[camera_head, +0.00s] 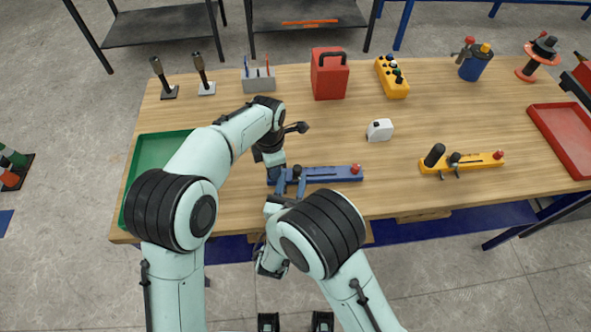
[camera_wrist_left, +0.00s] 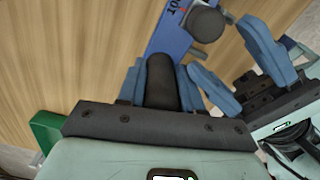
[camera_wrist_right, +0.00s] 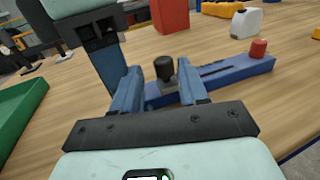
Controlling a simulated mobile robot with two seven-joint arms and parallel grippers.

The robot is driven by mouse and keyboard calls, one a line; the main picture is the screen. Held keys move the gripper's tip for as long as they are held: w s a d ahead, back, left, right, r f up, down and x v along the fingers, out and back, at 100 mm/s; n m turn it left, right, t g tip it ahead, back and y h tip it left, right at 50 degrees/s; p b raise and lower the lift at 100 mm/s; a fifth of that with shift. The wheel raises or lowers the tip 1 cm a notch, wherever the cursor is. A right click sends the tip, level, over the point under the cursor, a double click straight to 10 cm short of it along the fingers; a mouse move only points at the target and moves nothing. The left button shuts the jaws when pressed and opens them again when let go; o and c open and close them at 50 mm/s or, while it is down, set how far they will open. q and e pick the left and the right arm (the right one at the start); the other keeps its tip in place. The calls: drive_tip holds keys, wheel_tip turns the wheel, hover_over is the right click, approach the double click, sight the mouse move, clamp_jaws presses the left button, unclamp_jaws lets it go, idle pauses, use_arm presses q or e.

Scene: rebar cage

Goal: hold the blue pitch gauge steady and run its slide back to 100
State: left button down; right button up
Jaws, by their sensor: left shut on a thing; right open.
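The blue pitch gauge (camera_head: 325,175) lies near the table's front edge, with a red knob (camera_head: 356,168) at its right end; it also shows in the right wrist view (camera_wrist_right: 232,76). My left gripper (camera_wrist_left: 163,72) is shut on the gauge's black upright handle (camera_wrist_left: 163,88) at the left end. The slide's black knob (camera_wrist_right: 165,67) stands just right of that handle. My right gripper (camera_wrist_right: 160,84) is open, with the knob seen between its fingers; I cannot tell whether they touch it. A "100" mark (camera_wrist_left: 176,8) shows beside the knob in the left wrist view. The slide's pointer is hidden.
A yellow gauge (camera_head: 470,162) lies to the right, and a white bottle-like object (camera_head: 380,130) stands behind the blue gauge. A green tray (camera_head: 146,152) is at the left, partly behind my left arm. A red case (camera_head: 329,75) stands at the back. My two grippers are close together.

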use_arm(q)
drive_tip(key=shift+d, duration=0.1)
use_arm(e)
drive_tip(key=shift+s+a, duration=0.2)
drive_tip(key=shift+s, duration=0.7)
drive_tip(key=shift+s+a, duration=0.2)
drive_tip(key=shift+s, duration=0.7)
use_arm(q)
drive_tip(key=c, duration=0.7)
unclamp_jaws()
drive_tip(key=shift+o, duration=0.2)
